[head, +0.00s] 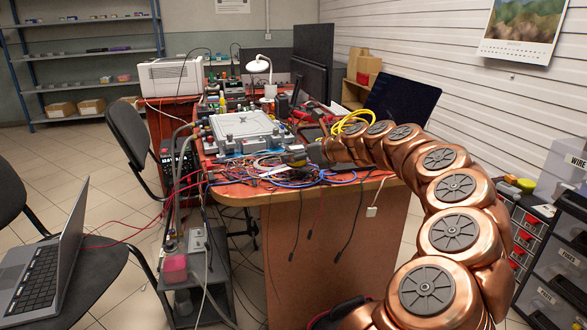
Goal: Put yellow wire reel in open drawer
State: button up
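My copper arm reaches from the lower right over the near end of the orange workbench. My gripper (292,157) is at its end, small and grey, among tangled wires and beside grey box-like parts. Whether its fingers are open or shut is not clear. Yellow looped wire (352,120) shows just behind my arm on the bench, partly hidden by it; I cannot tell if it is a reel. A small yellow-green round item (526,185) sits on a cabinet at the right.
The workbench (340,187) is crowded with red, blue and black wires, a white-topped device (240,126), a lamp (259,66) and monitors. A laptop (42,265) rests on a chair at left. Red-fronted drawers (525,237) stand right of my arm. Cables hang off the bench.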

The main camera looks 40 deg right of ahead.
aim_at(294, 174)
jog(key=shift+x, duration=0.75)
notch_tip(294, 174, down, 3)
jog(key=shift+d+f+b, duration=0.1)
jog(key=shift+d+b, duration=0.05)
jog(key=shift+b, duration=0.95)
jog(key=o, duration=1.3)
jog(key=shift+c, duration=0.2)
